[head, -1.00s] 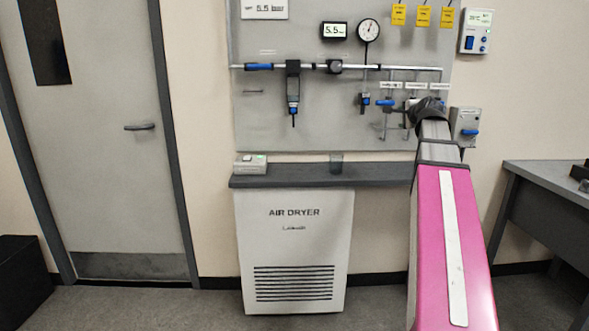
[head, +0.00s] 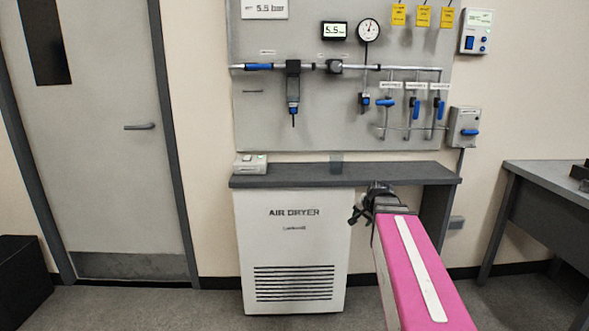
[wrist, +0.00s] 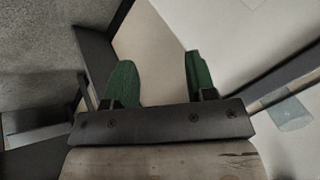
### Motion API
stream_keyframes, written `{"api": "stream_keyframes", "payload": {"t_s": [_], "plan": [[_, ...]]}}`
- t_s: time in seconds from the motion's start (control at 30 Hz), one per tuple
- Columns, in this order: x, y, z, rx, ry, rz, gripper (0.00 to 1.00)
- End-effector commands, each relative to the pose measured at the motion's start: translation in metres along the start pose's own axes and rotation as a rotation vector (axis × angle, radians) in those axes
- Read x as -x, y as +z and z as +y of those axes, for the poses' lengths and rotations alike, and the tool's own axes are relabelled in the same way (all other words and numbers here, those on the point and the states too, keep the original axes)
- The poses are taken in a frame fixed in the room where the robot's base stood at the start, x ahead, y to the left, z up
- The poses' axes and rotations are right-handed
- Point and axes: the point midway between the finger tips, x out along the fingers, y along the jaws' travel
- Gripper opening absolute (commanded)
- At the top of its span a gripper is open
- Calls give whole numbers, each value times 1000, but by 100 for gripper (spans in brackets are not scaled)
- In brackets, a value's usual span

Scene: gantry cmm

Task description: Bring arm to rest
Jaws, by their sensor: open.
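My arm, with its pink cover, reaches forward from the lower right of the head view.
The grey panel (head: 275,120) above the shelf carries pipes, a gauge (head: 368,30) and several blue-handled valves. A small box (head: 250,164) sits on the shelf's left end. A table (head: 540,180) stands at right. The floor before the door (head: 105,120) is clear.

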Motion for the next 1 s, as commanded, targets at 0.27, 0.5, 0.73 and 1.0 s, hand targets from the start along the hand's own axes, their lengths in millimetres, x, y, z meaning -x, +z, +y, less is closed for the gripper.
{"api": "stream_keyframes", "payload": {"t_s": [0.27,0.5,0.73,1.0], "plan": [[-54,113,48,288,164,-215,51],[-77,192,89,513,269,-393,51],[-83,224,108,614,311,-476,51],[-83,225,109,622,313,-483,51]]}}
